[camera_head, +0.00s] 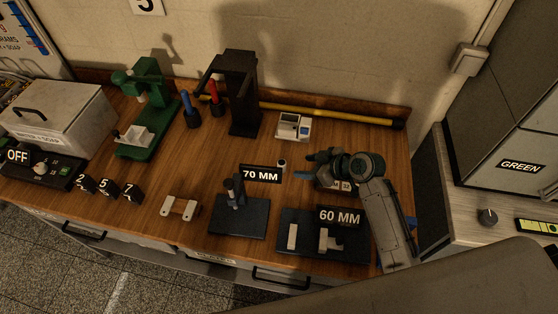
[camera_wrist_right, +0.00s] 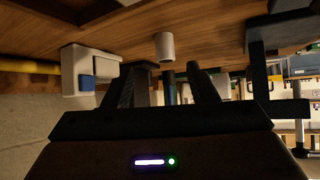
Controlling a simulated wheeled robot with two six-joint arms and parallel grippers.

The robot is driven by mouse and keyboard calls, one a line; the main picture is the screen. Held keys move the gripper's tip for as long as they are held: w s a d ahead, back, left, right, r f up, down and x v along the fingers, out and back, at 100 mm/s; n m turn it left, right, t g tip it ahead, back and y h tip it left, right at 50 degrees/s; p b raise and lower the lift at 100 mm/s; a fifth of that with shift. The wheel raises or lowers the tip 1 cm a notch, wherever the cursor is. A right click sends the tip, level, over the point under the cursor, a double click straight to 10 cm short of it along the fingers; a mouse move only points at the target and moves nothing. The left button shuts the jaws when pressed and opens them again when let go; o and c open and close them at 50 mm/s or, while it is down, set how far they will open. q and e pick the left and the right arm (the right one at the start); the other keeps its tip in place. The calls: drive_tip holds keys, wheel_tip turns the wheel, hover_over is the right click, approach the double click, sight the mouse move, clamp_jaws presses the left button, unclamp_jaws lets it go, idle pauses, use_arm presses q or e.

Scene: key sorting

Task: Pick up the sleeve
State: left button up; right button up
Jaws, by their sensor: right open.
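The sleeve, a small pale cylinder (camera_head: 282,163), stands on the wooden bench behind the 70 MM label. In the right wrist view, which shows the bench at the top, the sleeve (camera_wrist_right: 164,46) appears plain and light grey, just beyond the fingertips and roughly centred between them. My right gripper (camera_head: 303,166) is open and empty, just right of the sleeve and pointing left at it. Its two dark fingers (camera_wrist_right: 165,88) are spread apart in the wrist view. I see a gap between the fingers and the sleeve. My left gripper is not in view.
A white device (camera_head: 294,126) stands behind the sleeve. A dark fixture (camera_head: 238,218) with the 70 MM label (camera_head: 261,175) is in front; a 60 MM fixture (camera_head: 300,243) lies front right. A black press (camera_head: 240,95) and green press (camera_head: 147,110) stand at the back left.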

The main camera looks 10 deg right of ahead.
sight(284, 164)
drive_tip(key=shift+w+a+f+p, duration=0.2)
drive_tip(key=shift+w+a, duration=0.1)
drive_tip(key=shift+a, duration=0.15)
drive_tip(key=shift+w+a+f+p, duration=0.2)
drive_tip(key=shift+w+a, duration=0.1)
drive_tip(key=shift+a, duration=0.15)
drive_tip(key=shift+w+a+f, duration=0.3)
drive_tip(key=shift+a+f, duration=0.15)
drive_tip(key=shift+a, duration=0.15)
drive_tip(key=shift+w+a+f, duration=0.15)
drive_tip(key=shift+w+f, duration=0.05)
drive_tip(key=shift+f, duration=0.05)
drive_tip(key=shift+w+a+f+p, duration=0.15)
drive_tip(key=shift+w+p, duration=0.15)
drive_tip(key=shift+p, duration=0.15)
drive_tip(key=p+x, duration=0.1)
drive_tip(key=x, duration=0.1)
drive_tip(key=p+x, duration=0.1)
drive_tip(key=shift+w+a, duration=0.25)
drive_tip(key=shift+a, duration=0.2)
drive_tip(key=shift+w+a+f, duration=0.2)
drive_tip(key=shift+w+f, duration=0.05)
drive_tip(key=shift+f, duration=0.15)
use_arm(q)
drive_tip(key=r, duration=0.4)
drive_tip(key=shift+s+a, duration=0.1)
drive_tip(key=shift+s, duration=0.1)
